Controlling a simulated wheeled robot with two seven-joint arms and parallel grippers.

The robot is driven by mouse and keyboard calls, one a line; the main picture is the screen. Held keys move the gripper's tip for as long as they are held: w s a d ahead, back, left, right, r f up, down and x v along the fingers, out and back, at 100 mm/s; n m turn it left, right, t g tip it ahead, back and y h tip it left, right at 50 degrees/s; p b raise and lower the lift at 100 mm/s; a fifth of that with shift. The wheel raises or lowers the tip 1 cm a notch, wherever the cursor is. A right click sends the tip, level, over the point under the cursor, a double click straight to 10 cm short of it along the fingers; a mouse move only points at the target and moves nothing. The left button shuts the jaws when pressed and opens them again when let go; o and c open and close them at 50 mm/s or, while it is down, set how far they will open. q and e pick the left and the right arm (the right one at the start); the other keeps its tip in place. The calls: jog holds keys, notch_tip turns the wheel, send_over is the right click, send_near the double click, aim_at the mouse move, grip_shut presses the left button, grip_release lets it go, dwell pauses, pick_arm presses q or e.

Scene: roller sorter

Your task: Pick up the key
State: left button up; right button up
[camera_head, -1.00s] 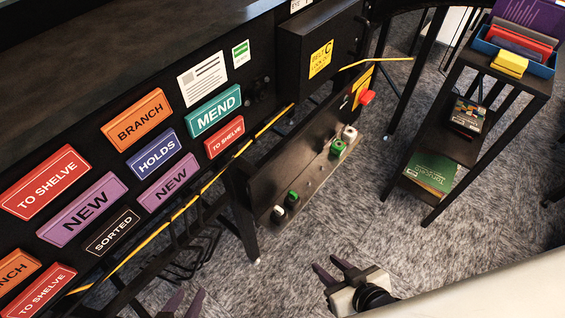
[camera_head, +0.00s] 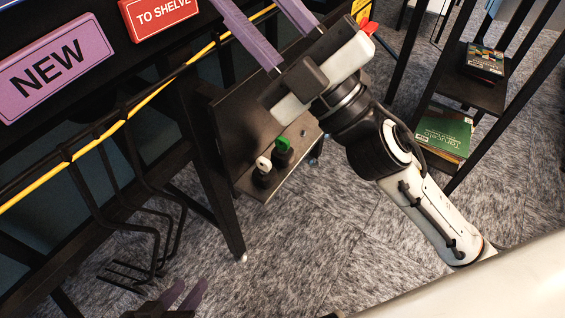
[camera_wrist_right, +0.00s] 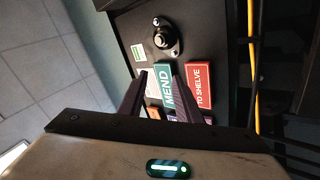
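I cannot make out a separate key in these frames. In the right wrist view a round black fitting (camera_wrist_right: 165,38) with a small shiny centre sits on the dark panel; whether a key is in it, I cannot tell. My right gripper (camera_wrist_right: 160,76) is open and empty, its purple fingers pointing toward the fitting, beside the teal MEND sign. In the head view the right gripper (camera_head: 250,14) reaches up over the button shelf, its fingertips cut off by the top edge. My left gripper (camera_head: 192,284) is low at the bottom edge, fingers apart and empty.
A red TO SHELVE sign (camera_head: 160,14) and purple NEW sign (camera_head: 55,68) are on the panel. A yellow cable (camera_head: 150,98) runs along its edge. A green button (camera_head: 282,144) stands on the shelf below my right gripper. A black rack (camera_head: 470,95) holds books at right.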

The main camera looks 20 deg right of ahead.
jog(key=s+a+r+n+g+y, duration=0.1)
jog(key=s+a+n+g+y, duration=0.7)
jog(key=n+g, duration=0.8)
jog(key=n+h, duration=0.7)
jog(key=h, duration=1.4)
send_near(283, 139)
jog(key=b+x, duration=0.3)
jog(key=x, duration=0.4)
jog(key=shift+f, duration=0.35)
jog(key=shift+w+a+f, duration=0.15)
jog(key=shift+w+f, duration=0.1)
jog(key=shift+f, duration=0.1)
pick_arm(q)
jog(key=shift+w+d+f+m+g+h, duration=0.25)
jog(key=shift+d+f+m+g, duration=0.3)
jog(key=shift+d, duration=0.3)
